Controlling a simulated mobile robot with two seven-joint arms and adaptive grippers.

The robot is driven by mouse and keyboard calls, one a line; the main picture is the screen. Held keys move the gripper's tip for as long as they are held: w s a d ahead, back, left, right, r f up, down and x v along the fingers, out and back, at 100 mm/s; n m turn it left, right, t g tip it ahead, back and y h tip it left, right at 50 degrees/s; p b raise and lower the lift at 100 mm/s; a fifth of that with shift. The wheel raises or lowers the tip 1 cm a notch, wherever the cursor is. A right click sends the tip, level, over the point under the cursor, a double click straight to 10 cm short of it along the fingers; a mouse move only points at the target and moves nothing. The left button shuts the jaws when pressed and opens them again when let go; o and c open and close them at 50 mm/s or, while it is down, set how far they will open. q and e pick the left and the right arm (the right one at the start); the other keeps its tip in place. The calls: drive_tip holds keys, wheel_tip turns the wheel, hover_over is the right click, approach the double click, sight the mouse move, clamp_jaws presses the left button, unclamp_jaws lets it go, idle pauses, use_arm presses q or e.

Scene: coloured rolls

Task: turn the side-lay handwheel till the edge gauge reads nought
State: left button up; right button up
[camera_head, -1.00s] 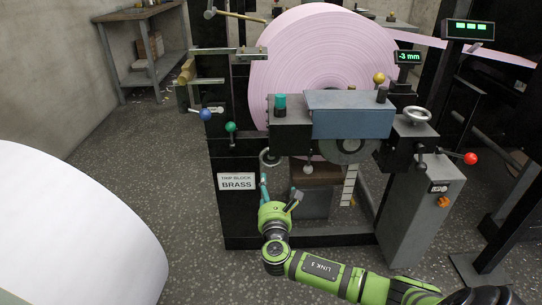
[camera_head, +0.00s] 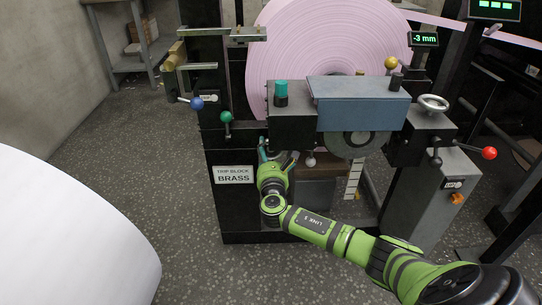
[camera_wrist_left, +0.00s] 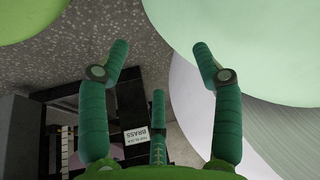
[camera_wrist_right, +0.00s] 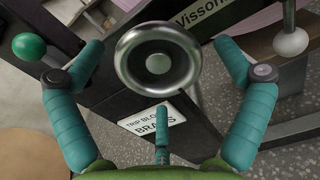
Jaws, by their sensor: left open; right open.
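The edge gauge (camera_head: 424,39) reads -3 mm in the head view. A grey metal handwheel (camera_wrist_right: 128,75) faces the right wrist camera, between the spread fingers of my right gripper (camera_wrist_right: 157,50). The fingers are apart from its rim on both sides. In the head view my right gripper (camera_head: 272,156) is at the press front below the grey housing and hides this wheel. Another handwheel (camera_head: 433,103) lies on the right-hand block; no label for either wheel is readable. My left gripper (camera_wrist_left: 160,50) shows only in its wrist view, open and empty.
A "TRIP BLOCK BRASS" sign (camera_head: 234,174) is beside my right gripper. Green (camera_head: 227,117), blue (camera_head: 197,103) and red (camera_head: 489,153) ball levers stick out. A pink paper roll (camera_head: 300,50) stands behind. A large white roll (camera_head: 70,230) fills the lower left. Floor between is clear.

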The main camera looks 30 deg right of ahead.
drive_tip(key=shift+w+d, duration=0.2)
drive_tip(key=shift+w, duration=0.1)
drive_tip(key=c, duration=1.1)
use_arm(q)
drive_tip(key=shift+w+d+r+t, duration=0.15)
drive_tip(key=shift+w+r+t, duration=0.15)
drive_tip(key=shift+w, duration=0.15)
use_arm(e)
drive_tip(key=shift+o, duration=0.2)
drive_tip(key=shift+s+f, duration=0.1)
use_arm(q)
drive_tip(key=shift+w, duration=0.15)
use_arm(e)
drive_tip(key=shift+m, duration=0.3)
